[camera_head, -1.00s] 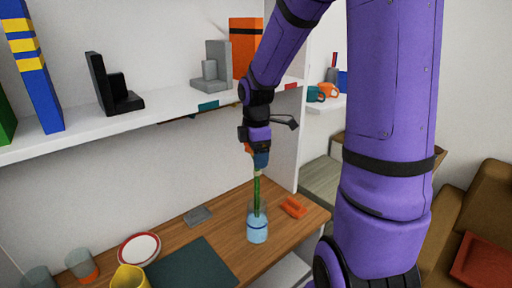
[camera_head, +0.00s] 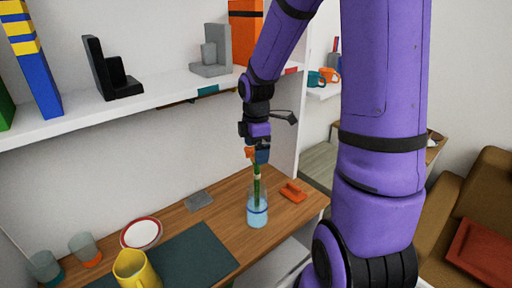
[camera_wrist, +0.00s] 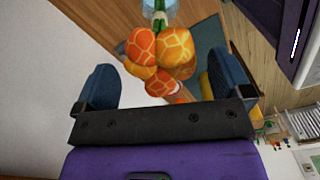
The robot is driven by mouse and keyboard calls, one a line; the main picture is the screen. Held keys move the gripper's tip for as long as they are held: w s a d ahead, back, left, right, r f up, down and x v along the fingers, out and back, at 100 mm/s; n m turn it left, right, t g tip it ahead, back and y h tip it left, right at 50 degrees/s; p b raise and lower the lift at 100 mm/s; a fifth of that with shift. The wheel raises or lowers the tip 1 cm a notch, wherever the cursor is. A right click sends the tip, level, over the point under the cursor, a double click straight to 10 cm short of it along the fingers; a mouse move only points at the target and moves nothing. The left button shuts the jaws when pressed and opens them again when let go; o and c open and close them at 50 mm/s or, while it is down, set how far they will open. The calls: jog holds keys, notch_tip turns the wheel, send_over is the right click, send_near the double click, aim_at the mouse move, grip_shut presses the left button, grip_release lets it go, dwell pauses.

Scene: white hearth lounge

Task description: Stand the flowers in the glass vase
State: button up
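The glass vase (camera_head: 257,217) stands upright on the wooden desk, with blue-tinted water in its lower part. The flowers (camera_wrist: 160,50) have orange and yellow heads, and their green stems (camera_head: 257,190) reach down into the vase, nearly upright. My gripper (camera_head: 258,155) is right above the vase at the flower heads. In the wrist view my gripper (camera_wrist: 164,85) has its two blue fingers wide apart, with the flower heads between and just beyond them and clear space on both sides. The vase rim (camera_wrist: 162,8) shows at the top there. In the head view the fingers partly hide the heads.
An orange object (camera_head: 293,192) lies right of the vase. A grey flat piece (camera_head: 199,201), a dark mat (camera_head: 195,262), a red-rimmed bowl (camera_head: 141,233), a yellow mug (camera_head: 136,270) and cups (camera_head: 85,248) are to the left. A white shelf (camera_head: 150,97) with bookends runs above the desk.

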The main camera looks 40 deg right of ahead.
jog(key=shift+r, duration=0.1)
notch_tip(320, 180, up, 11)
dwell(0.7)
dwell(0.8)
jog(key=s+a+r+m+t, duration=0.2)
jog(key=s+a+r+m, duration=0.2)
jog(key=s+m, duration=0.3)
jog(key=s+a+r+m+t, duration=0.3)
jog(key=s+a+r+m, duration=0.2)
jog(key=s, duration=0.6)
jog(key=shift+s+a+m, duration=0.3)
jog(key=shift+a+m, duration=0.4)
jog(key=shift+m, duration=0.2)
